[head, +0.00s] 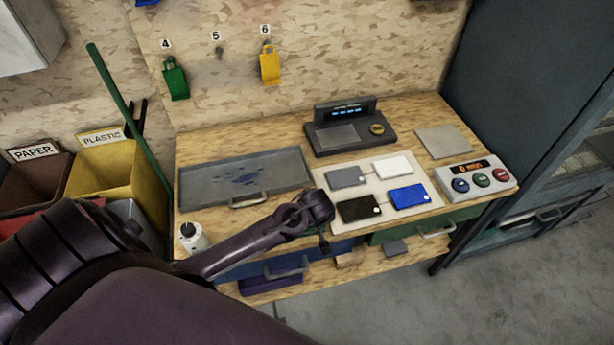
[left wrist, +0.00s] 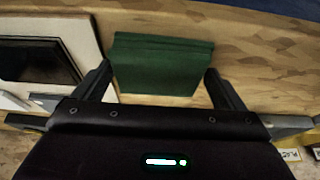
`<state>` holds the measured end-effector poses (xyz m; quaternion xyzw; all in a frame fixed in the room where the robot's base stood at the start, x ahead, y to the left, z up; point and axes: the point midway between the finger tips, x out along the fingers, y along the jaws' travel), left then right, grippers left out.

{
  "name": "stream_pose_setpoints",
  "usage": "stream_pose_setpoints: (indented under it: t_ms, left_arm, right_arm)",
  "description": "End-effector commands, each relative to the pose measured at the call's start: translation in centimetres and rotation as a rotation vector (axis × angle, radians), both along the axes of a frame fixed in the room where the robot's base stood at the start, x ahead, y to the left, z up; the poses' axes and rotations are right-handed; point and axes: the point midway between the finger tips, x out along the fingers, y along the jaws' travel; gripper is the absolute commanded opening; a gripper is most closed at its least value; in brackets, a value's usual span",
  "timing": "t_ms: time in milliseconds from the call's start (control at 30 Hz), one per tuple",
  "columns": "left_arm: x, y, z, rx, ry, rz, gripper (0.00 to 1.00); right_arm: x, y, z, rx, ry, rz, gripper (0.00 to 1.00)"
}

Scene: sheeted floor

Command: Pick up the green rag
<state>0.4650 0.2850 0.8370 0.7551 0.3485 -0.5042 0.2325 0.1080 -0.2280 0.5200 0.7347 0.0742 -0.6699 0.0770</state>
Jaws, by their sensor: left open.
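The green rag (left wrist: 163,64) shows in the left wrist view as a dark green, folded, flat-looking piece on the light wooden bench top. My left gripper (left wrist: 158,85) is open, with one finger on each side of the rag's near part. I cannot tell whether the fingers touch it. In the head view my left gripper (head: 323,240) is over the bench's front edge, and the rag is hidden behind my arm. My right gripper is in neither view.
A white board with coloured cards (head: 380,222) lies to the right of the gripper. A grey tray (head: 285,165) is behind and left. A white bottle (head: 194,237) stands at the bench's left front. A green item (head: 175,82) hangs under number 4.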

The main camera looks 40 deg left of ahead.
Motion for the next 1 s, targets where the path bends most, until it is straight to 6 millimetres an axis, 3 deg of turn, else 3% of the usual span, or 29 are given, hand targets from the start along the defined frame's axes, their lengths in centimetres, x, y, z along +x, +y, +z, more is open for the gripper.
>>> stream_pose_setpoints:
  t_ms: [100, 300, 567, 667, 1000]
  left_arm:
    - [0.0, 0.0, 0.0, 0.0, 0.0, 0.0, 0.91]
    - [0.0, 0.0, 0.0, 0.0, 0.0, 0.0, 0.64]
    - [0.0, 0.0, 0.2, -0.001, -0.001, 0.0, 0.63]
    - [0.1, -0.1, 1.2, -0.002, -0.002, 0.0, 0.63]
    - [0.1, -0.1, 7.7, -0.003, -0.003, 0.0, 0.63]
  right_arm:
    - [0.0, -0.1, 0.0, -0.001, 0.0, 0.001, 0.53]
    - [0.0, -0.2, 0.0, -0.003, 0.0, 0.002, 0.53]
    - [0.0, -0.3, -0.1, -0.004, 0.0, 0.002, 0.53]
    - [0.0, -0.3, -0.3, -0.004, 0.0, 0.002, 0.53]
    - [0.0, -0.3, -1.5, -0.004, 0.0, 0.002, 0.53]
